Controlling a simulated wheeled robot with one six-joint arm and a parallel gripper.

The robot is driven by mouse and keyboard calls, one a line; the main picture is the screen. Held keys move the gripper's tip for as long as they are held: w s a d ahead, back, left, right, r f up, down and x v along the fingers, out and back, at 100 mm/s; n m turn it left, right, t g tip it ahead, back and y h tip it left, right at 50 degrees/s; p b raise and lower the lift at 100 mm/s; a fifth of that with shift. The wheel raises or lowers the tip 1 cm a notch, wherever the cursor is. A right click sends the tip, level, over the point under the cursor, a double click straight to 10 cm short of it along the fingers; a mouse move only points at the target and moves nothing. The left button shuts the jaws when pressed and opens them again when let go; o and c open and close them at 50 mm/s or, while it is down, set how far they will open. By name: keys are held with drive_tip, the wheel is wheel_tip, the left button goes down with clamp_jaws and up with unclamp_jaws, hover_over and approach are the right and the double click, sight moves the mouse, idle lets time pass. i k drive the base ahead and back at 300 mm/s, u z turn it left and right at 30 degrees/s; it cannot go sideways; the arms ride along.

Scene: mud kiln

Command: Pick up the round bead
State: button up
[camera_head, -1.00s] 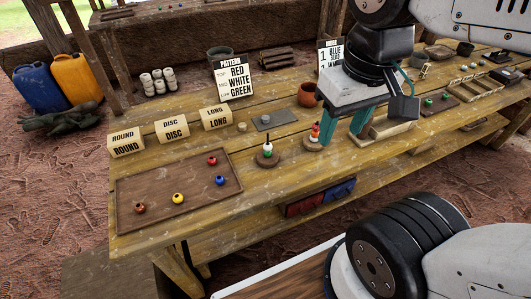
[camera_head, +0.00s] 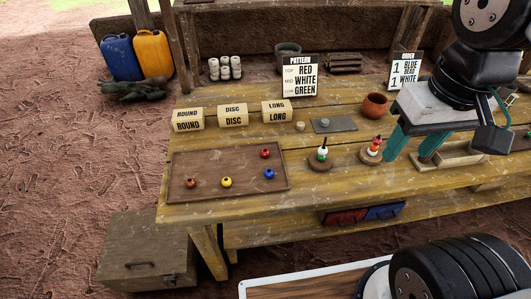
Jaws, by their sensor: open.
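Several small beads lie apart in a shallow brown tray (camera_head: 210,160) on the wooden bench: a red bead (camera_head: 265,153), a blue bead (camera_head: 269,174), a yellow bead (camera_head: 226,182) and an orange-brown bead (camera_head: 191,183). They look small and roundish; I cannot tell their exact shapes. A block reading ROUND (camera_head: 188,120) stands behind the tray's left part. My gripper (camera_head: 407,157) has teal fingers spread apart with nothing visible between them. It is well to the right of the tray, just right of the stacked pegs.
Two pegs on round bases hold beads: a white-green one (camera_head: 322,156) and an orange-white one (camera_head: 373,150). Blocks reading DISC (camera_head: 233,115) and LONG (camera_head: 276,111), a pattern card (camera_head: 300,76) and a clay pot (camera_head: 375,105) stand behind. A wooden chest (camera_head: 145,250) is on the ground.

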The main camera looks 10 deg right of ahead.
sight(264, 153)
drive_tip(key=u, duration=0.55)
drive_tip(key=k, duration=1.3)
drive_tip(key=u, duration=1.3)
drive_tip(key=i, duration=1.5)
drive_tip(key=z, duration=0.35)
drive_tip(key=i, duration=0.55)
drive_tip(key=z, duration=1.05)
drive_tip(key=i, duration=0.35)
drive_tip(key=z, duration=0.35)
